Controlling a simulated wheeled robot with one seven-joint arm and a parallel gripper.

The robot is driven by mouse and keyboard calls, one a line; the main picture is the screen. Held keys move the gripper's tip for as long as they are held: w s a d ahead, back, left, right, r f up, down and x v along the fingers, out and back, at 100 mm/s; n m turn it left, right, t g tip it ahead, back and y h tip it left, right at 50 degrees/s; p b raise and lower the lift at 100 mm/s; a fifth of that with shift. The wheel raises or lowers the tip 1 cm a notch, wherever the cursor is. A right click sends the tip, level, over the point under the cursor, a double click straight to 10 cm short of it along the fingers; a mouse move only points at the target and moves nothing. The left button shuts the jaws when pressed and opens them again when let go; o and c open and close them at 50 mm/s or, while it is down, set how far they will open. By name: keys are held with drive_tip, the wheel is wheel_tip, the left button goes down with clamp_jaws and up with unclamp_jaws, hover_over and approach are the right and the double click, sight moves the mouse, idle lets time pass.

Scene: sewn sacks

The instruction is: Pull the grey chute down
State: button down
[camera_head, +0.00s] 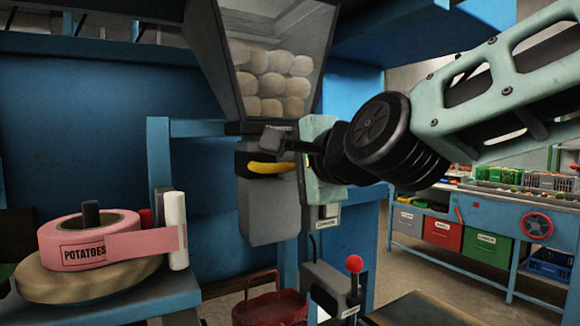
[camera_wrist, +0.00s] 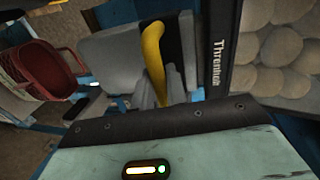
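The grey chute (camera_head: 268,215) hangs below a hopper of potatoes, with a yellow handle (camera_head: 266,169) across a black recess near its top. In the wrist view the chute (camera_wrist: 110,62) lies beyond my fingers and the yellow handle (camera_wrist: 153,55) stands out from it. My gripper (camera_wrist: 160,88) is at the handle, with one grey finger on each side of its near end. I cannot tell whether the fingers press on it or only stand around it. In the head view, my gripper (camera_head: 278,152) comes in from the right and partly covers the chute's top.
The hopper (camera_head: 272,65) is right above my gripper. A red basket (camera_head: 268,302) stands below the chute. A pink POTATOES tape roll (camera_head: 88,240) sits on the left shelf. A red-knobbed lever (camera_head: 354,265) stands below right.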

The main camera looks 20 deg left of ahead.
wheel_tip(320, 180, down, 17)
drive_tip(key=b, duration=1.6)
drive_tip(key=shift+r, duration=0.2)
drive_tip(key=shift+f, duration=0.1)
drive_tip(key=c, duration=1.5)
unclamp_jaws()
drive_tip(key=shift+s+d, duration=0.1)
drive_tip(key=shift+d, duration=0.05)
drive_tip(key=b+v, duration=0.6)
drive_tip(key=v, duration=1.1)
drive_tip(key=shift+s+b, duration=0.15)
drive_tip(key=shift+b, duration=0.2)
